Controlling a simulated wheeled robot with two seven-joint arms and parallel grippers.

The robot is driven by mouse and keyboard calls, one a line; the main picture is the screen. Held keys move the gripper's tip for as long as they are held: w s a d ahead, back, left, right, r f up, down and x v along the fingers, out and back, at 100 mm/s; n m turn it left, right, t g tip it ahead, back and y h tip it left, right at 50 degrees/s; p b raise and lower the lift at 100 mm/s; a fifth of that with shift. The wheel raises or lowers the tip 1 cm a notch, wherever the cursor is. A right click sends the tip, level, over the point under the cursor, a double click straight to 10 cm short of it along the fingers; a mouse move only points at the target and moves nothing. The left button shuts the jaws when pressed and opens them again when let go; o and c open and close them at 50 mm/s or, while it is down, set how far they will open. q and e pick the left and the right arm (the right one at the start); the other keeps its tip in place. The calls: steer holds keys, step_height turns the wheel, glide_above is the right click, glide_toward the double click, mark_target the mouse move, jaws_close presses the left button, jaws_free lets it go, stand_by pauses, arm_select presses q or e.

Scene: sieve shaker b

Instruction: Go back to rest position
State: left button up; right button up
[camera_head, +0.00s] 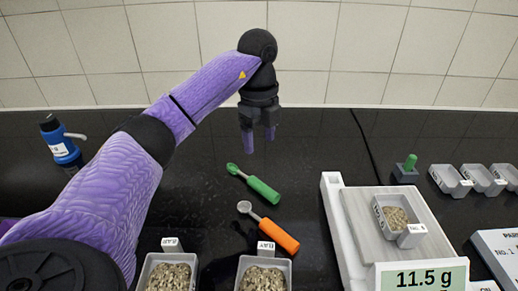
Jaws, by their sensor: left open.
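My left gripper (259,141) hangs pointing down over the dark bench, at the end of the purple arm from the left. Its two purple fingers are apart with nothing between them. It is above and behind a green-handled spoon (258,187), apart from it. An orange-handled spoon (274,231) lies nearer the front. My right gripper is not in view.
A scale (333,215) reading 11.5 g carries a grey tray (384,222) of grains. Two labelled grain trays (241,265) stand at the front. Several empty trays (452,184) and a green-knobbed item (410,163) are at right. A blue bottle (59,145) stands at left.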

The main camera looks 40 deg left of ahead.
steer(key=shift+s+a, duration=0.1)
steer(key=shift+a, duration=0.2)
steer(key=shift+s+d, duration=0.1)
